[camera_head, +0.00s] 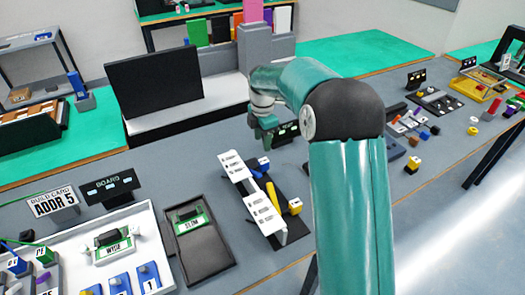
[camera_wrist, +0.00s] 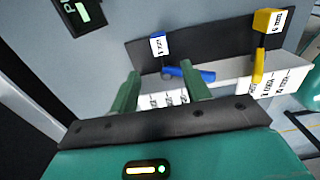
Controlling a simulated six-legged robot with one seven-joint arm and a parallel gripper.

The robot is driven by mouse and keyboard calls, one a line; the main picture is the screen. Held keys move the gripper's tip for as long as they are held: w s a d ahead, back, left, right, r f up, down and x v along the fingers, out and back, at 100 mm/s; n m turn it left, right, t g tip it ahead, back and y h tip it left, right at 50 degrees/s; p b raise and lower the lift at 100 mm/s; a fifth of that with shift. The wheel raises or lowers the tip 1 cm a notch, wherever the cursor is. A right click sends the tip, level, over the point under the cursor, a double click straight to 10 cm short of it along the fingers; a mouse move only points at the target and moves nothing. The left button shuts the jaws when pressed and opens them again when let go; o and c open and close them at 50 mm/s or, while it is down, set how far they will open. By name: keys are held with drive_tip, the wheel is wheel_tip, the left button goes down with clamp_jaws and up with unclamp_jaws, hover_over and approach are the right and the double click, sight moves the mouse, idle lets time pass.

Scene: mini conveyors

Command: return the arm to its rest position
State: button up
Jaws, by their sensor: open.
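My arm reaches forward over the workbench from the bottom of the head view. My gripper (camera_head: 270,128) hangs at its far end, above the bench and behind the white labelled rack. In the wrist view my gripper (camera_wrist: 158,90) shows two green fingers spread apart with nothing between them. Beyond the fingertips lie a blue tool (camera_wrist: 188,73) and a dark mat (camera_wrist: 215,40). The blue tool appears apart from the fingers, though its exact distance is hard to tell.
The white labelled rack (camera_head: 236,168) stands below my gripper, with a yellow tool (camera_head: 272,195) beside it. A dark tray (camera_head: 208,262) and a white tray (camera_head: 140,240) lie to the left. A black monitor-like panel (camera_head: 153,75) stands behind. Small parts crowd the bench at right.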

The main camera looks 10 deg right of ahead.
drive_tip(key=shift+r, duration=1.05)
drive_tip(key=s+d+r+m+t, duration=0.1)
drive_tip(key=s+r+m+t, duration=0.2)
drive_tip(key=s+r+m, duration=0.9)
drive_tip(key=s+d+m+t, duration=0.2)
drive_tip(key=s+m, duration=0.7)
drive_tip(key=s, duration=1.4)
drive_tip(key=shift+m+t, duration=0.3)
